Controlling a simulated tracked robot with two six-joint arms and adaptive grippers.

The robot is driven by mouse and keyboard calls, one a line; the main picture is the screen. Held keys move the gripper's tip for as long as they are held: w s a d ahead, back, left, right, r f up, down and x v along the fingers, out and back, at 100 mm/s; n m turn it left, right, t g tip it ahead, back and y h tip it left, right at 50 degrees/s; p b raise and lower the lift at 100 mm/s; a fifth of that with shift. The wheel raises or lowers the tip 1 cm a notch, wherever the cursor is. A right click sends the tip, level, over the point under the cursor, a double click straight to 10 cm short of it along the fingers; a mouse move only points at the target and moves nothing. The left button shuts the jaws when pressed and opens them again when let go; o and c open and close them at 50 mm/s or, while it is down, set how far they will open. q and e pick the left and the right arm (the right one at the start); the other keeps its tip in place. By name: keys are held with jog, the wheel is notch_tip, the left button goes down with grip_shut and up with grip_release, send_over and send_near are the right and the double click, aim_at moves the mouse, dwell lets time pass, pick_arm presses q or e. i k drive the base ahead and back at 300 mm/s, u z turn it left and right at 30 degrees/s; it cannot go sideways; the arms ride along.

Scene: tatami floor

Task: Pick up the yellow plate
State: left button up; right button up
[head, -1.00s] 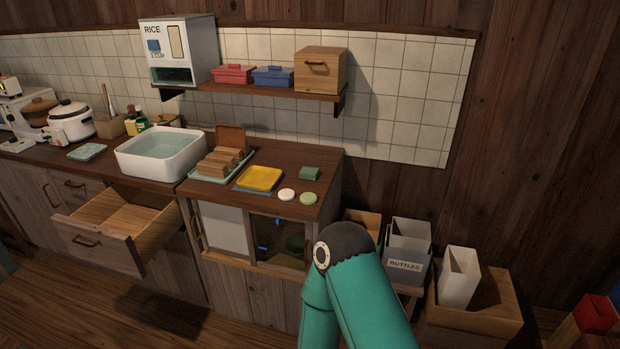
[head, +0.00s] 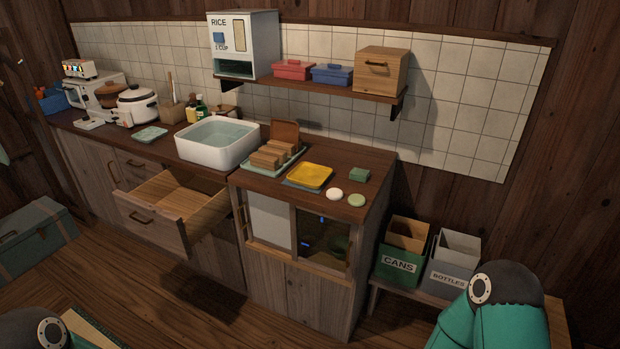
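The yellow plate (head: 310,175) is square and lies flat on the wooden counter, on top of a blue cloth or mat (head: 303,186). It sits right of a rack of wooden blocks and left of two small round discs. Parts of my arms show at the bottom left and bottom right corners, away from the plate. Neither of my grippers is in the picture.
A drawer (head: 165,200) stands open below the basin (head: 217,155). Bins marked cans (head: 397,268) and bottles (head: 449,281) stand at right.

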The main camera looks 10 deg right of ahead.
aim_at(313, 176)
jog(key=z, duration=0.1)
jog(key=i, duration=1)
jog(key=u, duration=0.1)
